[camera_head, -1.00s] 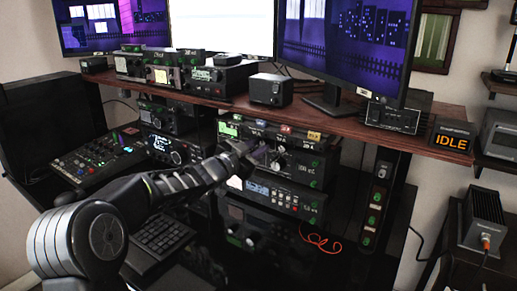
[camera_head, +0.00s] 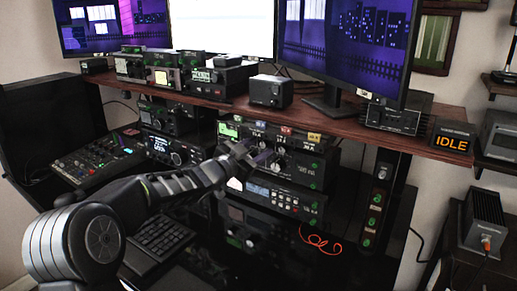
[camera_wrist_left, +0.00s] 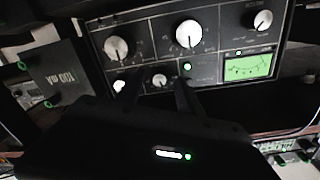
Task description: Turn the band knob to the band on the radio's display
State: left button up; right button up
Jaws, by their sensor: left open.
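A black radio panel with pale round knobs (camera_head: 280,150) sits under the shelf, and my left gripper (camera_head: 258,160) is right in front of it. In the left wrist view the panel shows large knobs (camera_wrist_left: 189,34) and (camera_wrist_left: 116,48), a knob at the upper right (camera_wrist_left: 263,20), and a lit green meter (camera_wrist_left: 248,67). The open left gripper (camera_wrist_left: 158,86) has its two dark fingers either side of a small knob (camera_wrist_left: 159,80); I cannot tell whether they touch it. The knob labels are unreadable, so I cannot tell which is the band knob. My right gripper is not in view.
A radio with a lit display (camera_head: 258,190) stands below the panel. The wooden shelf (camera_head: 340,127) overhangs it and carries monitors, small radios and an IDLE sign (camera_head: 453,142). A keyboard (camera_head: 160,238) and a mixer (camera_head: 98,157) lie on the left.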

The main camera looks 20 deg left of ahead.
pick_arm(q)
jog(key=s+a, duration=0.1)
jog(key=s, duration=0.6)
jog(key=shift+s+a, duration=0.1)
